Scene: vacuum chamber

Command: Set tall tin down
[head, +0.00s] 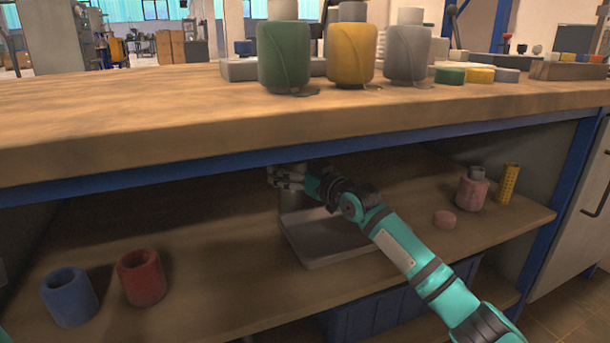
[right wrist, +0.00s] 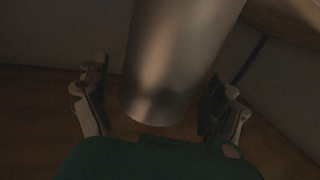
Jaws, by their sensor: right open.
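The tall tin (head: 292,200) is a plain grey metal cylinder on the shelf under the bench top, at the back left of a grey tray (head: 345,255). My gripper and the bench edge hide much of its upper part. I cannot tell whether its base rests on the tray floor. My right gripper (head: 285,178) is at the tin's upper part. In the right wrist view the tin (right wrist: 182,55) stands between the two spread fingers, with dark gaps at both sides. My left gripper is not in view.
A blue cup (head: 69,300) and a red cup (head: 142,280) stand at the shelf's left. The bench edge (head: 200,135) overhangs my right arm.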

